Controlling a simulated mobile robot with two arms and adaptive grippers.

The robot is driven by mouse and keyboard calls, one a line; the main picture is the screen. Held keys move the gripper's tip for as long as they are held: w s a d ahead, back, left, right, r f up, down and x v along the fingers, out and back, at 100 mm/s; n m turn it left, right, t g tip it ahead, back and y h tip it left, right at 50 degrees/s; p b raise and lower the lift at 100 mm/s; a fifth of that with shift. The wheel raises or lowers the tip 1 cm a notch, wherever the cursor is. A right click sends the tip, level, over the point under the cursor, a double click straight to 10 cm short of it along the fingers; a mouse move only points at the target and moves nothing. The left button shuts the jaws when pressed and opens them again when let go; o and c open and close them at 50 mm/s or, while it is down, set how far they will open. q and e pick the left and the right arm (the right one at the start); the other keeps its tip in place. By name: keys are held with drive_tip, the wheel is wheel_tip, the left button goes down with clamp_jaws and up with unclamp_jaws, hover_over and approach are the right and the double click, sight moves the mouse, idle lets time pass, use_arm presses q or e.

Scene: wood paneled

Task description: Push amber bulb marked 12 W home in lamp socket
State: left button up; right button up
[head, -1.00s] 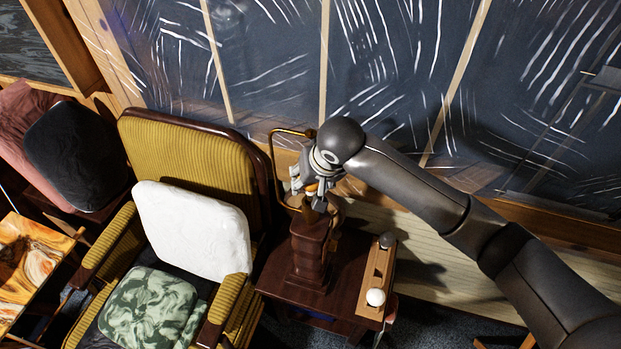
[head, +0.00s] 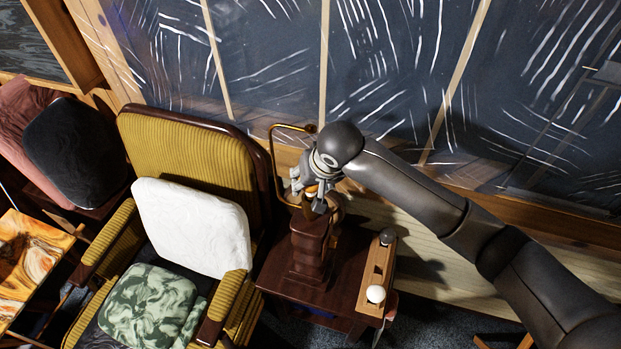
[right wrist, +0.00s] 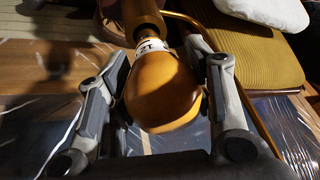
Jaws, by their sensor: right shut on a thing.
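My right gripper (head: 316,194) is shut on the amber bulb (right wrist: 165,92), with a finger on each side of its glass. In the head view only a small orange part of the bulb (head: 311,189) shows. The bulb has a white band with dark marking (right wrist: 148,48), only partly legible. Its neck meets the brown lamp socket (right wrist: 142,14), lined up with it; how deep it sits is hidden. In the head view the socket is at the top of the dark wooden lamp (head: 311,245), just under my gripper. My left gripper is not in view.
The lamp stands on a dark side table (head: 345,286). A wooden rack (head: 379,268) there holds a grey bulb (head: 387,238) and a white bulb (head: 376,294). A thin brass frame (head: 273,165) rises beside the lamp. A mustard armchair (head: 195,145) stands left.

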drive_tip(key=shift+f, duration=1.05)
drive_tip(key=o, duration=1.2)
drive_tip(key=shift+r, duration=0.15)
drive_tip(key=v, duration=1.1)
drive_tip(key=shift+s+r, duration=0.15)
drive_tip(key=shift+r, duration=0.2)
drive_tip(key=shift+d, duration=0.15)
